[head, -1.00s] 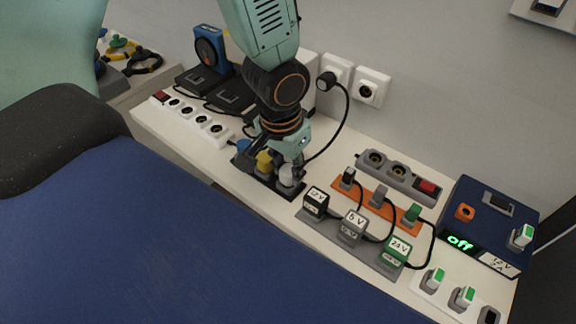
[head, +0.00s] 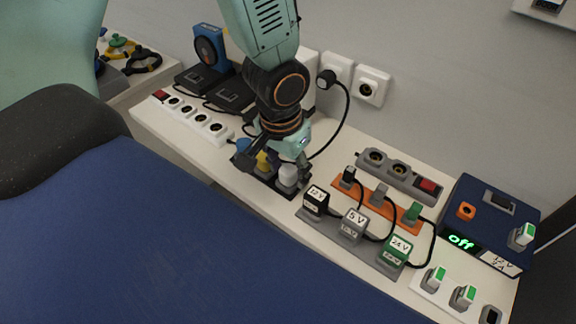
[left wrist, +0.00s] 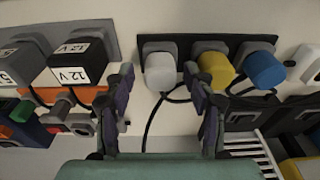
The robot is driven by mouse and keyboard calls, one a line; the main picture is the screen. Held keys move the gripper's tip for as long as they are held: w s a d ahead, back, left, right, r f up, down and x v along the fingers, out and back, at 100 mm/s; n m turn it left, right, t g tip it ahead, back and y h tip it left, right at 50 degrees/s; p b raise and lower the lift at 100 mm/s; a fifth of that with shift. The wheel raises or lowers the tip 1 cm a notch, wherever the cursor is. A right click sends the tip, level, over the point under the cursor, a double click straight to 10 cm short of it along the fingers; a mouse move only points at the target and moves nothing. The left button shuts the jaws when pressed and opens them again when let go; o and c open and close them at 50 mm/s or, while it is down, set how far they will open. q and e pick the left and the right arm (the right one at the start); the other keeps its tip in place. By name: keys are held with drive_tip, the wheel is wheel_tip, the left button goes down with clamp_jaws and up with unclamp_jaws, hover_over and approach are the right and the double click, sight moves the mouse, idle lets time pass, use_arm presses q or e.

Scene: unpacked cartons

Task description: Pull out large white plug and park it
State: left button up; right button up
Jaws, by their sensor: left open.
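The large white plug (head: 288,176) sits upright at the right end of a dark strip (head: 264,178), beside a yellow plug (head: 263,163) and a blue plug (head: 243,146). In the left wrist view the white plug (left wrist: 160,72) is left of the yellow plug (left wrist: 214,67) and the blue plug (left wrist: 264,70). My left gripper (head: 273,160) is open at the strip. In the wrist view its fingers (left wrist: 163,95) stand apart on either side of the white plug, with the right finger overlapping the yellow plug. I cannot tell whether they touch either one. My right gripper is not in view.
Adapters marked 12 V (head: 316,202), 5 V and 24 V stand right of the strip. An orange strip (head: 397,216) with cables lies behind them. A white power strip (head: 187,110) lies left. Wall sockets (head: 371,86) are behind, a blue box (head: 490,215) far right.

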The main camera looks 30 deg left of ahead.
sight(283, 175)
use_arm(q)
wheel_tip(283, 175, up, 12)
drive_tip(key=s, duration=0.1)
drive_tip(key=shift+s, duration=0.25)
idle(0.5)
idle(1.5)
